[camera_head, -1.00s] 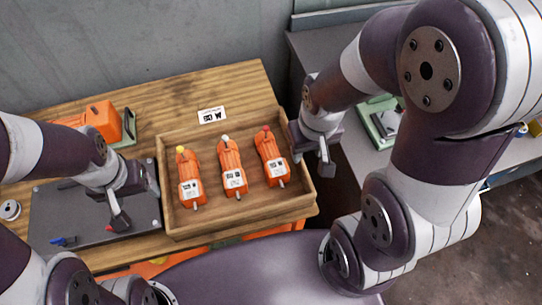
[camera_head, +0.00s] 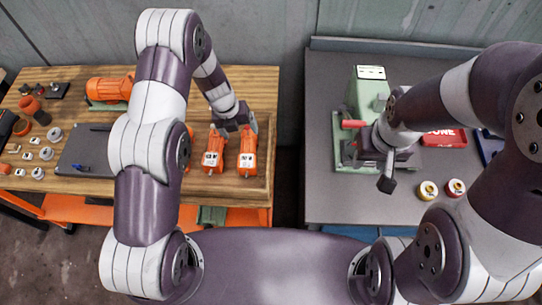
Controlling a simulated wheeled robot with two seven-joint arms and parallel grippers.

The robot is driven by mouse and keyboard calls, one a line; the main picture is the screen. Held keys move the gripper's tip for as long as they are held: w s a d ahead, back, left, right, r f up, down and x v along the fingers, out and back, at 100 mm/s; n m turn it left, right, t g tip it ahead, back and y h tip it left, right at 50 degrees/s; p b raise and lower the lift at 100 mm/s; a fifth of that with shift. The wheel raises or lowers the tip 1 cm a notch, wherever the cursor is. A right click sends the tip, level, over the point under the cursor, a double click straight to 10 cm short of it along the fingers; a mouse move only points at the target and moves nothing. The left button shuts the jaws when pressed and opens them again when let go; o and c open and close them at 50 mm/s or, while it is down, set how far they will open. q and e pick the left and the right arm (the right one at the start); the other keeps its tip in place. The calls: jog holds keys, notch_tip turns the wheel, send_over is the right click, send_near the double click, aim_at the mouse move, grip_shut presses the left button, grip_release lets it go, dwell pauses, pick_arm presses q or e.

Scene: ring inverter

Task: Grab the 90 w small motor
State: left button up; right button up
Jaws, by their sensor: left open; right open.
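Orange small motors with white labels lie in a wooden tray (camera_head: 235,191) on the wooden table. The middle motor (camera_head: 213,158) and the right motor (camera_head: 247,160) show clearly. A third at the left shows only as an orange edge behind my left arm. The label print is too small to read, so I cannot tell which is 90 W. My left gripper (camera_head: 236,128) is open over the far ends of the middle and right motors; contact cannot be told. My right gripper (camera_head: 386,172) is open and empty in front of the green machine (camera_head: 368,95) on the grey table.
A larger orange motor (camera_head: 109,89) stands at the back left, by a dark plate (camera_head: 85,153) and several small parts. The grey table holds a red sign (camera_head: 445,138) and two tape rolls (camera_head: 428,190). A gap separates the tables. The grey table's left part is clear.

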pick_arm(q)
jog(key=m, duration=0.1)
send_over(246, 150)
jog(key=a, duration=0.2)
notch_tip(246, 150, down, 5)
jog(key=shift+g, duration=0.4)
jog(key=f, duration=0.1)
jog(key=d+f+p, duration=0.2)
jog(key=f, duration=0.1)
notch_tip(246, 150, down, 3)
jog(key=shift+w+p, duration=0.1)
jog(key=shift+p, duration=0.45)
jog(key=shift+w+f, duration=0.15)
jog(key=shift+f, duration=0.3)
jog(key=shift+d, duration=0.1)
jog(key=c, duration=0.3)
jog(key=shift+d+r, duration=0.1)
jog(key=c, duration=0.5)
grip_shut()
pick_arm(e)
jog(key=r, duration=0.1)
jog(key=a+r, duration=0.2)
jog(key=shift+w+r, duration=0.1)
jog(key=shift+w, duration=0.2)
